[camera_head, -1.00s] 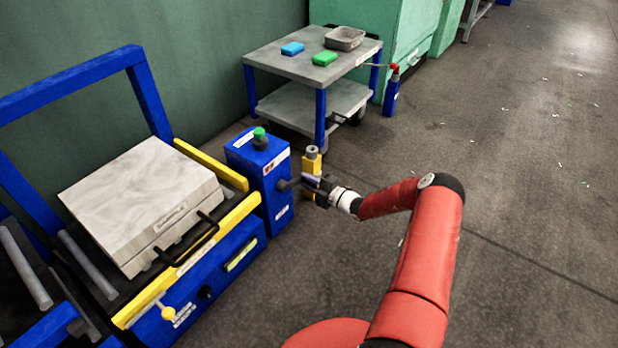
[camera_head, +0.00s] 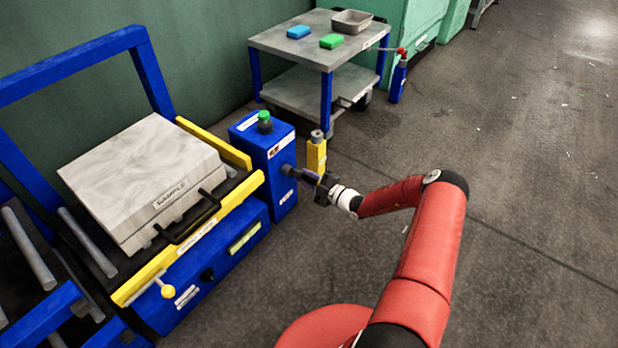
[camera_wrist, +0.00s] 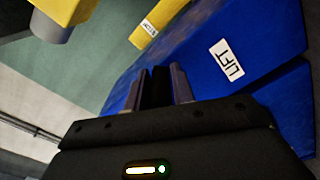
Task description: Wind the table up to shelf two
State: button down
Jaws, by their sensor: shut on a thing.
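The blue lift box (camera_head: 262,158) has a green-topped knob and stands at the right end of the table. A dark crank (camera_head: 289,170) comes out of its right side. My gripper (camera_head: 318,180) is shut on the crank's handle, at the box's right. In the wrist view my gripper (camera_wrist: 155,90) has a dark piece between its fingers, in front of the blue box (camera_wrist: 210,70) with a LIFT label. The table (camera_head: 140,284) has yellow edges and a blue base. A pale block (camera_head: 140,172) labelled SAMPLE with a black front handle lies on it.
A grey trolley (camera_head: 290,48) behind carries a blue block (camera_head: 299,31), a green block (camera_head: 332,41) and a grey tray (camera_head: 352,21). The floor to the right is clear.

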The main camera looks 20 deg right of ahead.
jog(key=shift+s+a+f, duration=0.25)
jog(key=shift+a, duration=0.1)
jog(key=c, duration=1.3)
grip_release()
jog(key=shift+r, duration=0.2)
jog(key=shift+w+d, duration=0.1)
jog(key=p+v, duration=0.1)
jog(key=v, duration=0.6)
jog(key=shift+s+d, duration=0.2)
jog(key=shift+s, duration=0.15)
